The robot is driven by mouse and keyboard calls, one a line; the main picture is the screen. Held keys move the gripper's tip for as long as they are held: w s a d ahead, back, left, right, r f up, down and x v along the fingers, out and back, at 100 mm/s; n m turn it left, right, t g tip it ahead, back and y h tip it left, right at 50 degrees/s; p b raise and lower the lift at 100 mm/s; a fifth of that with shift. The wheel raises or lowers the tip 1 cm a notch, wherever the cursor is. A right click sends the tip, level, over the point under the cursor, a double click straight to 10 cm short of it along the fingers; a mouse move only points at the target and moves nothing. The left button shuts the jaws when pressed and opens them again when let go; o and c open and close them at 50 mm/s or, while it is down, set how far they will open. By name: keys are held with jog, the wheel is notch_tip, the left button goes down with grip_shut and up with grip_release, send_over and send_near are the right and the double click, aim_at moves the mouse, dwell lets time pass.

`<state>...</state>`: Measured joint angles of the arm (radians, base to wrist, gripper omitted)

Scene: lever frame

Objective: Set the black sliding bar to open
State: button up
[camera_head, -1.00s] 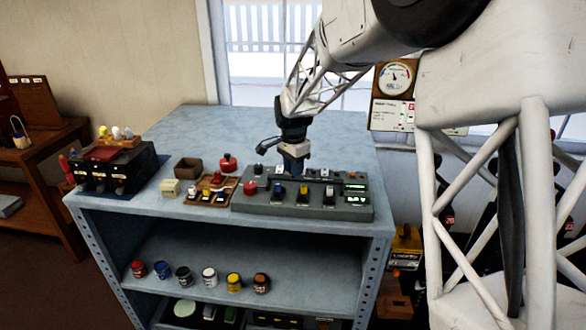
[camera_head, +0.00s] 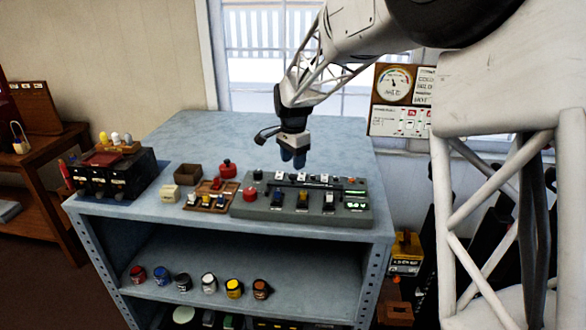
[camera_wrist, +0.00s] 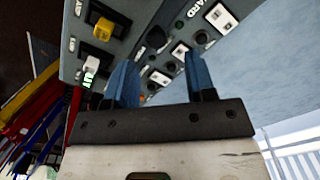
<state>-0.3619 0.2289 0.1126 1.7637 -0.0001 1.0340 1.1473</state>
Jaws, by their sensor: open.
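A grey control panel (camera_head: 262,211) lies on the blue-grey bench top, with several switches, knobs and small lit displays. A dark, narrow bar-like part (camera_head: 308,185) runs along its back half, but it is too small to be sure that it is the black sliding bar or to tell its setting. My gripper (camera_head: 292,160) is open and empty, above the back of the panel and apart from it. In the wrist view, its two blue fingers (camera_wrist: 160,78) are spread, with the panel's switches and labels beyond them. My gripper hides part of the panel there.
A black box (camera_head: 118,178), a brown tray of small switches (camera_head: 211,195), a red button on the panel (camera_head: 250,194) and a brown open box (camera_head: 188,174) stand to the left. Several paint pots line the shelf below. The bench behind the panel is clear.

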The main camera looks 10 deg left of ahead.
jog(key=shift+r, duration=1.6)
jog(key=shift+s+d+r, duration=0.2)
jog(key=shift+s+d, duration=0.15)
jog(key=shift+d, duration=0.1)
jog(key=s+d+r+n+t, duration=0.1)
jog(key=s+d+r+n, duration=0.15)
jog(key=s+d, duration=0.7)
jog(key=s+d+r+n, duration=0.2)
jog(key=s+d+r, duration=0.2)
jog(key=s+d, duration=0.5)
jog(key=s+d+f+n, duration=0.1)
jog(key=s+d+f, duration=0.1)
jog(key=s, duration=0.6)
jog(key=s+d+f+n+t, duration=0.1)
jog(key=s+d, duration=0.3)
jog(key=s, duration=0.5)
jog(key=s+d+f+n, duration=0.2)
jog(key=s+d+f, duration=0.1)
jog(key=s, duration=0.6)
jog(key=shift+d+f+t, duration=0.15)
jog(key=shift+f+t, duration=0.05)
jog(key=shift+t, duration=0.1)
